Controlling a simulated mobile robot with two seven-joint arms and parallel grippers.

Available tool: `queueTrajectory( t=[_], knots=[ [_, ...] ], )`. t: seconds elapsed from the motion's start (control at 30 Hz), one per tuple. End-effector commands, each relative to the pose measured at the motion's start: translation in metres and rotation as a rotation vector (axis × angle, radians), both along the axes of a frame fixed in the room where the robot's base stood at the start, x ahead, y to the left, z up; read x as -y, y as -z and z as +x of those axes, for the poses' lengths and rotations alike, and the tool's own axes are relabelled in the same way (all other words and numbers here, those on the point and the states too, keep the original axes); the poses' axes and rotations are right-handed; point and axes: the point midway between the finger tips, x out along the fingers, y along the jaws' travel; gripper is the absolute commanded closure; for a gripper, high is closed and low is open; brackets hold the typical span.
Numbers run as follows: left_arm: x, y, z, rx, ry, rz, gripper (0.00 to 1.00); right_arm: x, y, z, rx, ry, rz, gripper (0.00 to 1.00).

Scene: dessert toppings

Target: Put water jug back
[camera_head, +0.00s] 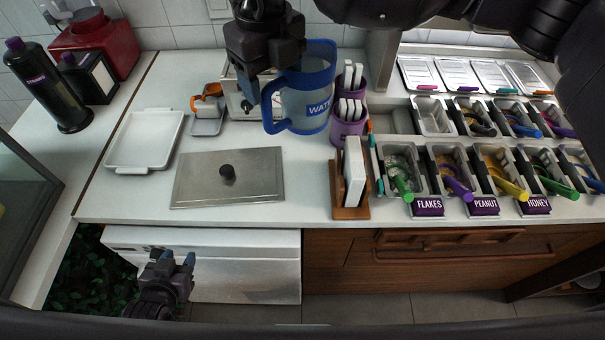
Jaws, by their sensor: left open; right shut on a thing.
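The water jug (308,110) is clear with a blue rim, blue handle and "WATER" lettering. It is upright at the back middle of the counter, just left of the purple cups. My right gripper (264,82) reaches down from the top and is shut on the jug's handle side; the exact grip is partly hidden. I cannot tell whether the jug's base touches the counter. My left gripper (173,262) is open and empty, low in front of the counter's edge, over the white front panel.
Purple holders (349,125) with white cards stand close right of the jug. A metal lid (228,178), a white tray (145,140) and an orange-handled cup (207,106) lie to the left. Topping bins (448,172) fill the right.

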Motion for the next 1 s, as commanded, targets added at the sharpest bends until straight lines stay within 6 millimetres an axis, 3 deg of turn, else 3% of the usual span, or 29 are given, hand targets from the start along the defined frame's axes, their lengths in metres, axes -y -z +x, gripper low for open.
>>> queueTrajectory(
  t=[0.7, 1.0],
  knots=[
    [-0.001, -0.007, -0.003, -0.003, -0.002, 0.000, 0.57, 0.001, 0.126, 0.001, -0.002, 0.009, 0.000, 1.00],
    [-0.001, -0.009, -0.002, -0.002, -0.002, 0.000, 0.57, 0.001, 0.153, 0.002, 0.002, 0.007, 0.001, 1.00]
  ],
)
